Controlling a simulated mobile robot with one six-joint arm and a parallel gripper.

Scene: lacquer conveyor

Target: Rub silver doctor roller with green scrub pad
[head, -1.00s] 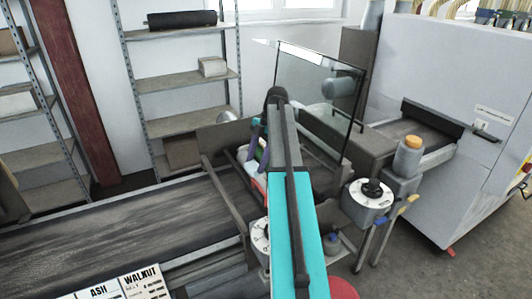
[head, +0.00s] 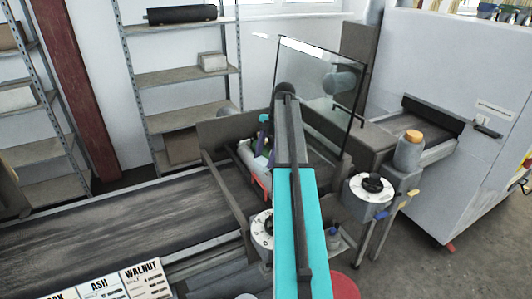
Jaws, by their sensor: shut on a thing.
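My gripper (head: 265,134) shows only in part, as small purple and dark pieces just left of my teal arm, low over the open coating machine. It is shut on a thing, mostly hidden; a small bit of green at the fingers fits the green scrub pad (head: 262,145). A pale, silvery cylinder, which looks like the silver doctor roller (head: 250,160), lies in the machine just below and left of the gripper. My arm hides its right part. I cannot tell whether the pad touches it.
The dark conveyor belt (head: 110,225) runs in from the left. A tilted glass guard (head: 318,85) stands behind my arm. Dial housings (head: 368,198) flank the machine, and an orange-capped canister (head: 409,150) stands to the right. Wood-name cards (head: 120,283) lie at the front left.

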